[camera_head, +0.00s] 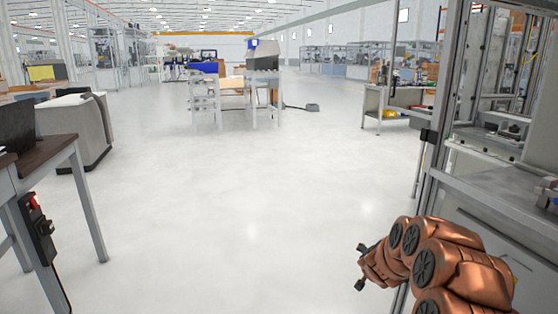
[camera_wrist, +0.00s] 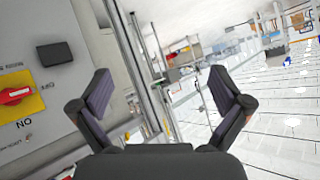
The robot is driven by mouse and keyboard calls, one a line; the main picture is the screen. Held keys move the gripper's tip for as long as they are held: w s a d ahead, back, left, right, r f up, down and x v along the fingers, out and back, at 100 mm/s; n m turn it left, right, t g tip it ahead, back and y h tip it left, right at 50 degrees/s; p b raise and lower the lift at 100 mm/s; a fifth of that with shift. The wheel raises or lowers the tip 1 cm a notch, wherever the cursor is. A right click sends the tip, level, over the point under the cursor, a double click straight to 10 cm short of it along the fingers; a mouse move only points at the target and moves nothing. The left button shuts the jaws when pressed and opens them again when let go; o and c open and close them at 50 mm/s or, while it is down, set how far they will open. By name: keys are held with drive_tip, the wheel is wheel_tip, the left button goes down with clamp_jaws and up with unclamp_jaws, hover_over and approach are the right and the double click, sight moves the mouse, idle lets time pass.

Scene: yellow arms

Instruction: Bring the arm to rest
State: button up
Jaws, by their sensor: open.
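My arm, copper-coloured, is folded at the lower right of the head view. My gripper (camera_head: 362,268) points left from it, over the pale floor and close to the machine frame. In the wrist view my gripper (camera_wrist: 163,100) has its two dark fingers wide apart, with nothing between them. The wrist view is tilted.
A machine cell (camera_head: 475,160) with metal frame stands close on the right. Its panel with a red switch (camera_wrist: 15,96) is left in the wrist view. A dark-topped table (camera_head: 50,155) stands at the left. The floor (camera_head: 220,210) between is clear; a workbench (camera_head: 235,86) stands farther back.

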drive_tip(key=s+a+r+n+g+y, duration=0.1)
drive_tip(key=s+a+r+n+y, duration=0.2)
drive_tip(key=a, duration=0.4)
drive_tip(key=s+a+r+n+g+y, duration=0.1)
drive_tip(key=s+a+r+y, duration=0.2)
drive_tip(key=s+a, duration=0.3)
drive_tip(key=s+a+r+n+g+y, duration=0.1)
drive_tip(key=s+a, duration=0.2)
drive_tip(key=s, duration=0.3)
drive_tip(key=s+a+r+n+g, duration=0.1)
drive_tip(key=s+a+n+g, duration=0.1)
drive_tip(key=s+a, duration=0.3)
drive_tip(key=s+d+r+n+g+h, duration=0.1)
drive_tip(key=s+d+g, duration=0.15)
drive_tip(key=s, duration=1.05)
drive_tip(key=s+d+r+g+h, duration=0.1)
drive_tip(key=s+d+g, duration=0.15)
drive_tip(key=s, duration=0.95)
drive_tip(key=s+d+r+n+g, duration=0.1)
drive_tip(key=s+d+g, duration=0.15)
drive_tip(key=s, duration=1.05)
wheel_tip(320, 180, up, 19)
drive_tip(key=p, duration=1.8)
drive_tip(key=shift+w+a, duration=0.15)
drive_tip(key=shift+a, duration=0.2)
